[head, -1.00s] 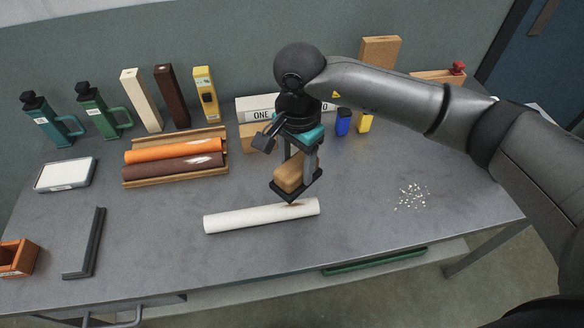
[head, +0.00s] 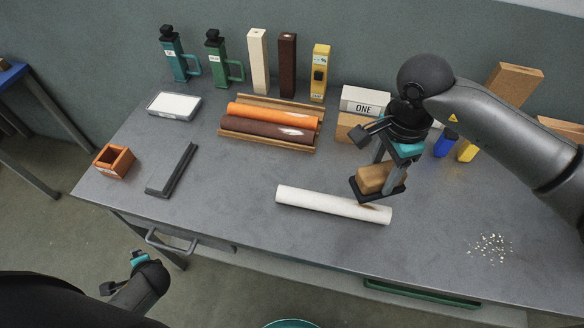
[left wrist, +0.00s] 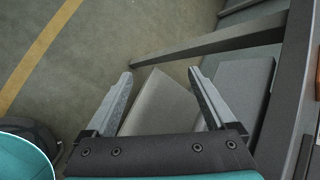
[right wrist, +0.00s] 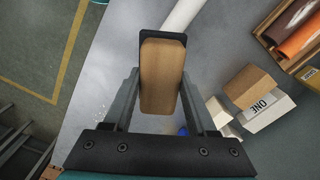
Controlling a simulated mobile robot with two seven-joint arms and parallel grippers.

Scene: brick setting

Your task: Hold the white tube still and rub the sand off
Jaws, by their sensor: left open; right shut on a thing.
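The white tube (head: 325,203) lies on the grey table, with a brownish sandy patch near its right end. It also shows in the right wrist view (right wrist: 183,17). My right gripper (head: 378,190) is shut on a tan wooden block (head: 372,178) with a dark base, just above or at the tube's right end; I cannot tell whether they touch. The block fills the space between the fingers in the right wrist view (right wrist: 161,85). My left gripper (left wrist: 163,90) is open and empty, off the table's front edge, low at the left in the head view.
A wooden rack (head: 262,141) holds an orange and a brown tube behind the white one. A dark grey bar (head: 171,169), an orange box (head: 114,161) and a white pad (head: 174,104) stand left. White crumbs (head: 490,247) lie at right. Bottles and blocks line the back.

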